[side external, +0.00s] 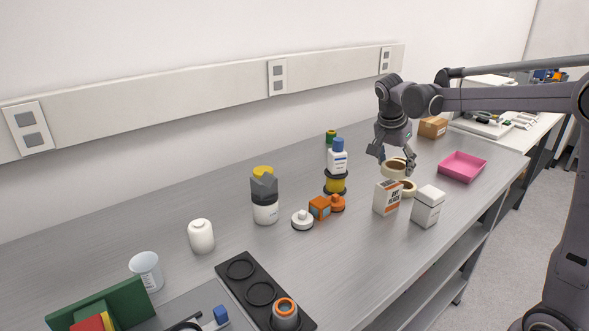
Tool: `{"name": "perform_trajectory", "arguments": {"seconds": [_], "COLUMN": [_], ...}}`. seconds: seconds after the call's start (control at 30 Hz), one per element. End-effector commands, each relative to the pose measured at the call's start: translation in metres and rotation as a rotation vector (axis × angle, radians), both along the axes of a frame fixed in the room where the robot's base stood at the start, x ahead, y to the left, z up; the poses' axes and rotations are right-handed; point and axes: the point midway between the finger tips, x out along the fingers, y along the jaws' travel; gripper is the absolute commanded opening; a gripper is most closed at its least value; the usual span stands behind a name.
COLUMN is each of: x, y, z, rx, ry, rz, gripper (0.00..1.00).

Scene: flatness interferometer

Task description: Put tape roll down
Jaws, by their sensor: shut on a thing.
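A tan tape roll (393,170) is at the fingers of my gripper (394,162), which points down over the right part of the bench. My gripper is shut on this roll. I cannot tell whether the held roll touches the lower one or the bench. The fingers partly hide the held roll.
Two white boxes (387,197) (429,206) stand close in front of the rolls. A pink tray (462,167) lies to the right, a cardboard box (433,127) behind. Bottles, including a blue-capped one (338,160), stand left. The bench's front right is clear.

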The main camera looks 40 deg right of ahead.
Motion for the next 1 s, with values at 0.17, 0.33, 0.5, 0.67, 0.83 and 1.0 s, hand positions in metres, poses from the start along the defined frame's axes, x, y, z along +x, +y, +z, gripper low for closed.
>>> {"name": "perform_trajectory", "arguments": {"seconds": [0.17, 0.33, 0.5, 0.67, 0.83, 1.0], "x": [-0.001, -0.017, -0.045, -0.082, -0.122, -0.148], "y": [-0.087, -0.165, -0.239, -0.303, -0.354, -0.383], "z": [0.004, 0.006, 0.006, 0.006, 0.005, 0.004], "rx": [0.0, 0.0, 0.0, 0.0, 0.0, 0.001], "ry": [0.0, -0.001, 0.0, 0.0, 0.0, 0.0], "rz": [-0.028, -0.043, -0.058, -0.073, -0.083, -0.089], "gripper": [0.34, 0.34, 0.34, 0.34, 0.34, 0.34]}}
